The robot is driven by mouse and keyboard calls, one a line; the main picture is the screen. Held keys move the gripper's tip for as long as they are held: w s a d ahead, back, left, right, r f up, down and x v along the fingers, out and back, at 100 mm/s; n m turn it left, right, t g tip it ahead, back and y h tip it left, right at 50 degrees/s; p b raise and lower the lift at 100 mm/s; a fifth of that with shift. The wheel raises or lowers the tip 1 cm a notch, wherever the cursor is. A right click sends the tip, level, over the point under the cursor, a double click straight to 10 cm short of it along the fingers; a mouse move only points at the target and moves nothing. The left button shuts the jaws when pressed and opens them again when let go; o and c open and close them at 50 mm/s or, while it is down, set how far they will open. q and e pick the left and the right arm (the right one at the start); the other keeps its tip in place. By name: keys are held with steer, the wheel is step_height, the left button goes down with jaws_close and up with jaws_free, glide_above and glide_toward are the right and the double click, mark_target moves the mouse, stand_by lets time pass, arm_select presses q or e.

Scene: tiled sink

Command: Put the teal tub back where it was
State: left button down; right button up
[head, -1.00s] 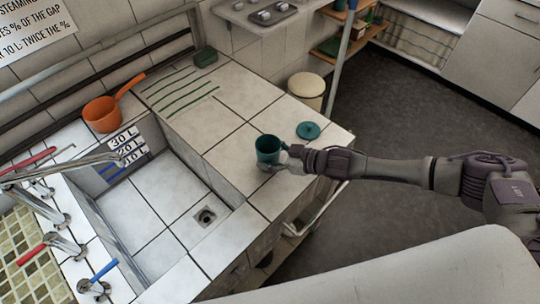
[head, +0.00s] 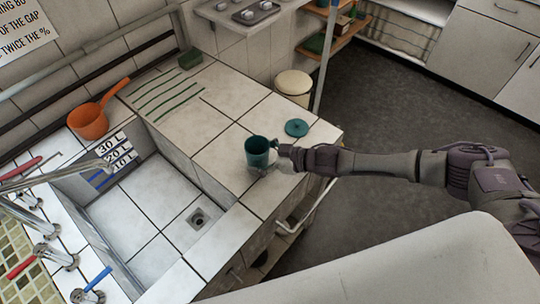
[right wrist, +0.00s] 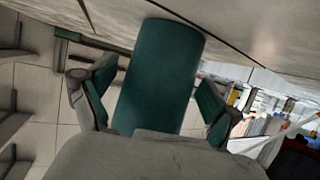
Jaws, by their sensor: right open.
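The teal tub (head: 257,150) stands upright, lid off, on the white tiled counter to the right of the sink basin. A round teal lid (head: 296,128) lies flat on the counter behind it and to the right. My right gripper (head: 273,160) is at the tub's right side in the head view. In the right wrist view the tub (right wrist: 160,75) lies between the two fingers (right wrist: 155,92), which are spread with a gap on each side. The inside of the tub is too dark to make out. My left gripper is out of view.
The sink basin (head: 145,210) with its drain opens left of the tub. An orange dipper (head: 88,121) sits on the far left rim. A green block (head: 190,59) and green stripes lie on the back counter. A cream-lidded bin (head: 293,84) stands beyond the counter's right edge.

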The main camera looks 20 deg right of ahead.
steer(key=b+v, duration=0.1)
steer(key=v, duration=1.1)
